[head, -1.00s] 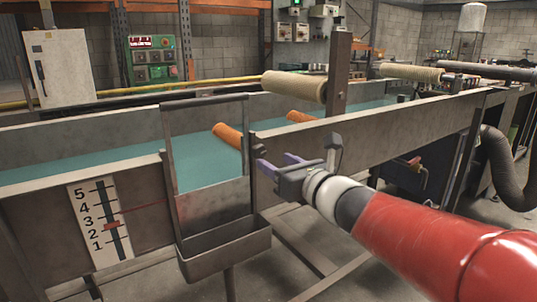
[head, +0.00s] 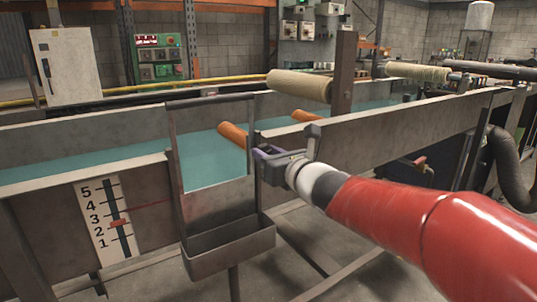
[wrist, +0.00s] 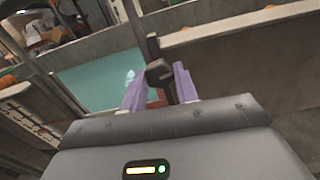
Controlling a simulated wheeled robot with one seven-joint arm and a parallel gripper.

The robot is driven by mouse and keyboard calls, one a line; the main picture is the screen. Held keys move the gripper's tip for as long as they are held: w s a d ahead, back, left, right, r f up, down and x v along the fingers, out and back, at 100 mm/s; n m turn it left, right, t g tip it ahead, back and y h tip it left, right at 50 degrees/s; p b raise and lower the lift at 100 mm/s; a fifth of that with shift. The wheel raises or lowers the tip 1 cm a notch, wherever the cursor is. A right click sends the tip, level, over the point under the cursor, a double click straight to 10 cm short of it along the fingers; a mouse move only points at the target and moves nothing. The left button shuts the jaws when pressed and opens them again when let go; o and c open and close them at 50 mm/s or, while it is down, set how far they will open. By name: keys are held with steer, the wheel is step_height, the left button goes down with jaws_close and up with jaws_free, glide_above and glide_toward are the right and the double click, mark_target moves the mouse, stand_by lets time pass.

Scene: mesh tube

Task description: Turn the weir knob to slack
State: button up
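A dark knob (wrist: 159,73) shows between my fingers in the wrist view; it looks like the weir knob. My gripper (wrist: 158,80) has two purple fingers, spread apart on either side of it. I see a gap at the left finger; contact on the right is unclear. In the head view my gripper (head: 262,155) is at the right upright of the grey weir frame (head: 222,212), and the knob is hidden there. A number scale (head: 105,220) marked 1 to 5 is at the left, its red pointer (head: 120,223) between 2 and 3.
The channel's metal side wall (head: 400,133) runs off to the right behind my arm. Teal water (head: 80,155) and orange rollers (head: 232,133) lie beyond the weir frame. A metal trough (head: 230,250) hangs below it.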

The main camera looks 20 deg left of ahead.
steer(key=shift+c, duration=1.2)
steer(key=shift+f+n+b, duration=0.15)
steer(key=shift+n+b, duration=0.15)
steer(key=shift+b, duration=0.35)
steer(key=n+b, duration=0.5)
steer(key=b, duration=0.1)
steer(key=shift+b, duration=0.35)
steer(key=shift+n, duration=0.3)
steer(key=o, duration=1)
